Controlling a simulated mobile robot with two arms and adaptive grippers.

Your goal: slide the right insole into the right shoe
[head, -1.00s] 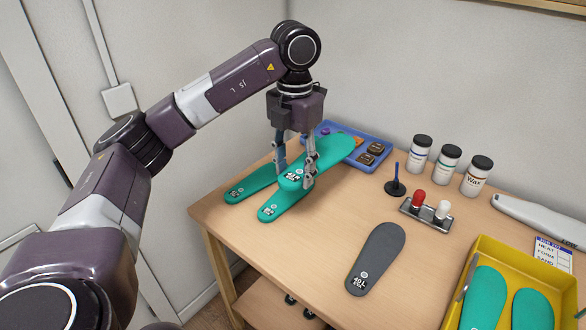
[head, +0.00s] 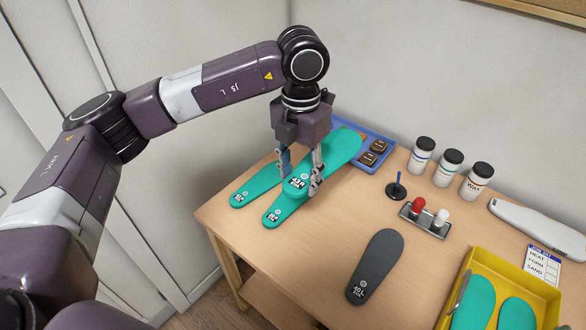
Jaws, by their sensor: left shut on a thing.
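My left gripper (head: 300,182) is shut across the heel part of a teal insole (head: 342,148), one finger on each side. The label on its heel seems to end in R. It lies over or just above another teal insole (head: 285,207); I cannot tell whether they touch. A third teal insole (head: 250,190) lies to the left, partly hidden behind the gripper. A grey insole (head: 377,262), apparently marked 40 L, lies alone nearer the front. No shoe can be made out in this view. My right gripper is not in view.
A blue tray (head: 388,166) with dark blocks is behind the insoles. Several lidded jars (head: 447,168), a black stand (head: 397,190) and a metal holder (head: 425,222) stand to the right. A yellow tray (head: 540,292) holds teal insoles. The table (head: 320,243) is clear around the grey insole.

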